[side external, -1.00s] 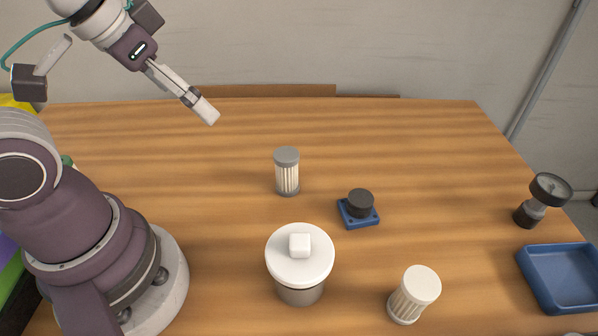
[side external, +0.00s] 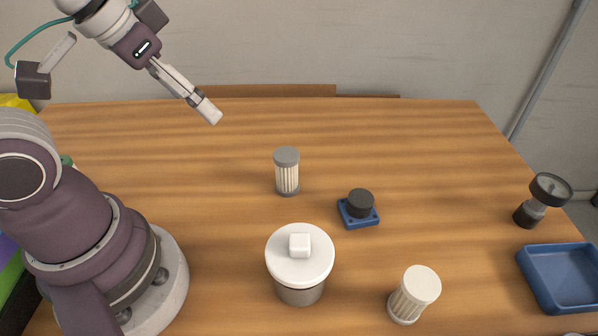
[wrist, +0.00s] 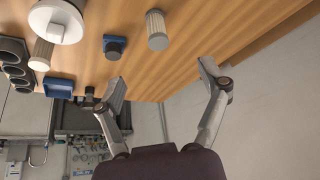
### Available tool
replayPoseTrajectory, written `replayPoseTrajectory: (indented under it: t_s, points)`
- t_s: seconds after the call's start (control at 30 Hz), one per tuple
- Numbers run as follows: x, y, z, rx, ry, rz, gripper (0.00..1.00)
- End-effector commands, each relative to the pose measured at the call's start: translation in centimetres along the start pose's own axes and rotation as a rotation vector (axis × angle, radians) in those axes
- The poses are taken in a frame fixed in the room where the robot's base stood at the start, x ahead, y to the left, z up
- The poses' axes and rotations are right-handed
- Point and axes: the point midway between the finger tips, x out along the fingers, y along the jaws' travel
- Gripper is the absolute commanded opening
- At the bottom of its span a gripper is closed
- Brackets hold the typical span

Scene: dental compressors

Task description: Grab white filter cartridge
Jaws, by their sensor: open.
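The white filter cartridge (side external: 414,295) stands upright near the front of the table, right of the white-lidded canister. It also shows in the wrist view (wrist: 41,55) at the left. A similar cartridge with grey caps (side external: 287,172) stands upright near the middle of the table, and in the wrist view (wrist: 157,30) at the top. My gripper (side external: 210,112) is high over the back left of the table, apart from both cartridges. In the wrist view its two fingers (wrist: 160,85) are spread wide with nothing between them.
A canister with a white lid (side external: 300,256) stands left of the white cartridge. A blue block with a black knob (side external: 358,210) sits behind them. A blue tray (side external: 563,276) and a gauge-like part (side external: 541,198) are at the right edge. The back of the table is clear.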

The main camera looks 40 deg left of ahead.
Motion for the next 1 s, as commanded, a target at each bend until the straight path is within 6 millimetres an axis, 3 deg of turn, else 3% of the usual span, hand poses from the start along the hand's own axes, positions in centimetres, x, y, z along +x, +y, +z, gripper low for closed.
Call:
replayPoseTrajectory:
  t_s: [0.13, 0.27, 0.4, 0.5, 0.63, 0.8, 1.0]
  points:
    - [1.6, 3.9, -3.0, 0.149, -0.034, 0.074, 0.75]
    - [4.6, 11.3, -5.2, 0.345, -0.061, 0.168, 0.75]
    - [7.8, 19.4, -4.0, 0.522, -0.081, 0.249, 0.75]
    - [9.3, 23.3, -2.2, 0.602, -0.09, 0.286, 0.75]
    - [10.4, 25.4, -0.9, 0.646, -0.095, 0.305, 0.75]
    - [13.5, 26.3, -0.2, 0.649, -0.096, 0.304, 0.75]
    - [15.8, 27.0, 0.2, 0.648, -0.096, 0.306, 0.75]
